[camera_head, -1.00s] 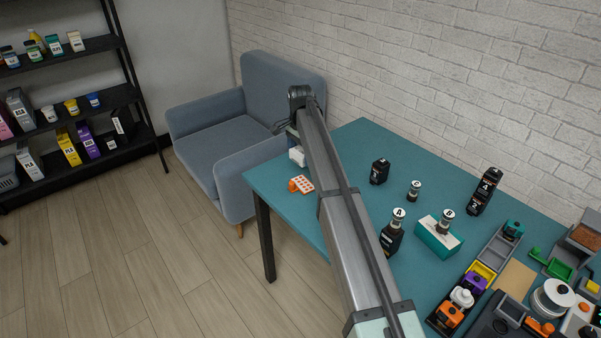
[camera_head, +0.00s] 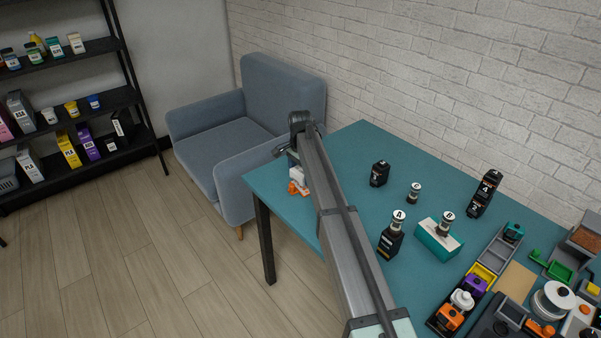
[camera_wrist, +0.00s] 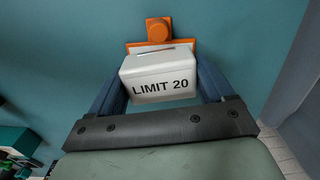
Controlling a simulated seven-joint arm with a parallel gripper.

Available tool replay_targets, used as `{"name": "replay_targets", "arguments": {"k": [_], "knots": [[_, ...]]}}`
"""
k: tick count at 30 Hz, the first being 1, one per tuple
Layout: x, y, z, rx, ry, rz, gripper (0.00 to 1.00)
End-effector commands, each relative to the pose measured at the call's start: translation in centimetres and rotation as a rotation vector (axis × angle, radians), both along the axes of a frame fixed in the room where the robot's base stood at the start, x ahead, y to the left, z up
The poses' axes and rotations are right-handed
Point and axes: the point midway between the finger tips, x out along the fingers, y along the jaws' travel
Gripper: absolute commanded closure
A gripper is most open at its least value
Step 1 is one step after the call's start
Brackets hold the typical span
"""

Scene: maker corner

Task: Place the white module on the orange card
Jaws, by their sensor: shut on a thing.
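The white module (camera_wrist: 158,88), marked "LIMIT 20", sits between the two blue fingers of my gripper (camera_wrist: 162,84), which is shut on it. In the head view the white module (camera_head: 296,174) shows at the table's left corner, below my gripper (camera_head: 292,161), which my arm partly hides. The orange card (camera_head: 299,188) lies on the teal table just below the module in the picture and is partly covered by it. In the wrist view the orange card (camera_wrist: 158,30) shows behind the module, with a raised orange block. I cannot tell whether module and card touch.
The teal table (camera_head: 340,150) has its left edge close to the card. Several black boxes and small jars, such as one marked A (camera_head: 391,235), stand to the right. A blue armchair (camera_head: 230,140) is beyond the left edge.

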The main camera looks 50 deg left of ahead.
Motion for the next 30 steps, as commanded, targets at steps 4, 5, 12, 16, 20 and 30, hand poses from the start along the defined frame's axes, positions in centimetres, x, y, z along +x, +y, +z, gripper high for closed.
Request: {"name": "replay_targets", "arguments": {"k": [4, 5, 12, 16, 20, 30], "knots": [[0.0, 0.0, -0.37, 0.0, 0.0, 0.0, 0.53], [0.0, 0.01, -0.44, 0.0, 0.0, 0.0, 0.53], [0.0, 0.01, -1.01, 0.001, 0.0, 0.0, 0.53], [0.0, 0.01, -1.04, 0.001, 0.0, 0.0, 0.17], [0.0, 0.01, -1.03, 0.0, 0.0, 0.0, 0.05], [0.0, 0.01, -0.83, 0.0, 0.0, 0.0, 0.0]]}}
